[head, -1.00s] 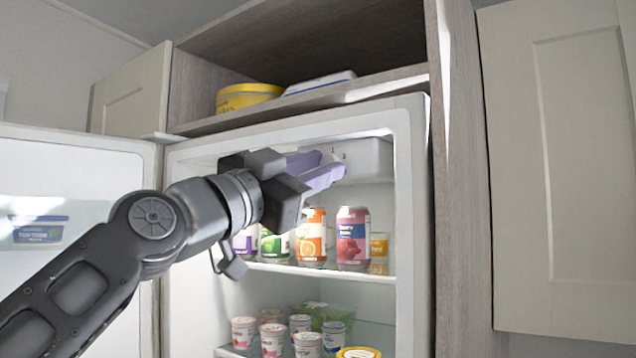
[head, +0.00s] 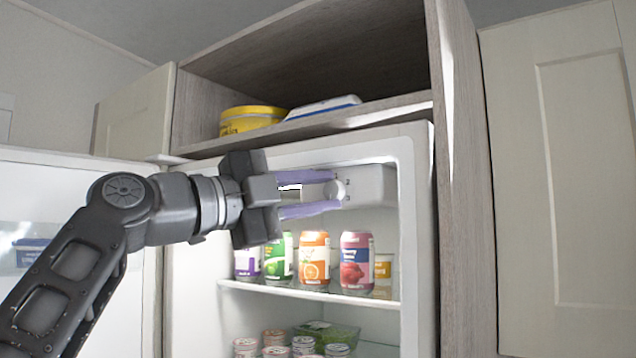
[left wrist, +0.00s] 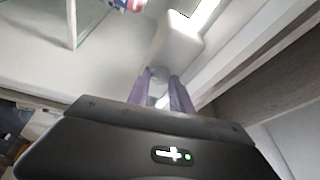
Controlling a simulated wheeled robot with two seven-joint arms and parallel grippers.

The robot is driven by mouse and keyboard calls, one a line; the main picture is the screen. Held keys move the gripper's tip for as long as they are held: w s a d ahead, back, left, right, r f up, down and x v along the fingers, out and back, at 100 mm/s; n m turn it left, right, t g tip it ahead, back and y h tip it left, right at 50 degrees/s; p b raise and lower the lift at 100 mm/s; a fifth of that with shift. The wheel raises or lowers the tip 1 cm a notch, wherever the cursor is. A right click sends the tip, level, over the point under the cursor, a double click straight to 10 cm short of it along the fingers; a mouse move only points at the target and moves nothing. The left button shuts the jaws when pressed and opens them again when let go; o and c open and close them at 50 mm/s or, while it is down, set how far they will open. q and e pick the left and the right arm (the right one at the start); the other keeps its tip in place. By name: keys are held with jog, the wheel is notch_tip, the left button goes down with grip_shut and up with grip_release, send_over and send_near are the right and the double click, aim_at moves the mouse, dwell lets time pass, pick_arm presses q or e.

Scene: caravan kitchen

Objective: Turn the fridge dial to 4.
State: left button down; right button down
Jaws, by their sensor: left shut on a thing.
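The fridge dial (head: 334,190) is a round pale knob on the white control housing (head: 372,186) at the top of the fridge interior. Small marks show beside the dial, too small to read surely. My left gripper (head: 338,190) reaches in from the left, with its two purple fingers above and below the dial, shut on it. In the left wrist view the fingers (left wrist: 166,88) meet the dial (left wrist: 158,73) under the white housing (left wrist: 177,40), partly hiding it. My right gripper is not in view.
Below the housing, several cans (head: 314,262) stand on the upper shelf (head: 300,292). Small pots (head: 276,340) stand lower. The open fridge door (head: 70,185) is at the left. A yellow tub (head: 250,118) sits above the fridge.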

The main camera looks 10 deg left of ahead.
pick_arm(q)
jog(key=shift+m+g, duration=0.3)
jog(key=shift+m, duration=0.2)
jog(key=c, duration=1.1)
grip_release()
jog(key=shift+c, duration=0.2)
